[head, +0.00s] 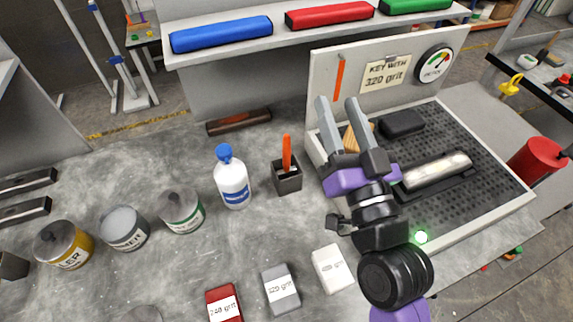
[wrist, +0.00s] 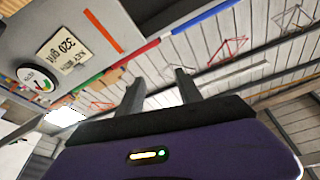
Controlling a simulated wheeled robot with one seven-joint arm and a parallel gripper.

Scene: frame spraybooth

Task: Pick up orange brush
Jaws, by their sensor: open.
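A thin orange handle (head: 287,152), apparently the orange brush, stands upright in a small dark square cup (head: 288,180) on the grey bench. Its lower end is hidden inside the cup. A second thin orange strip (head: 339,75) hangs on the pale upright panel; it also shows in the wrist view (wrist: 103,30). I cannot tell whether that one is a brush. My gripper (head: 338,102) is open and empty, to the right of the cup in the head view, with its fingers pointing up. In the wrist view my gripper (wrist: 160,76) has nothing between its fingers.
A white blue-capped bottle (head: 232,182) stands just left of the cup. Cans (head: 182,212) stand farther left. Grit blocks (head: 281,288) lie in front. A perforated tray (head: 455,195) with a black block (head: 402,123) is at right. The bench between bottle and cans is clear.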

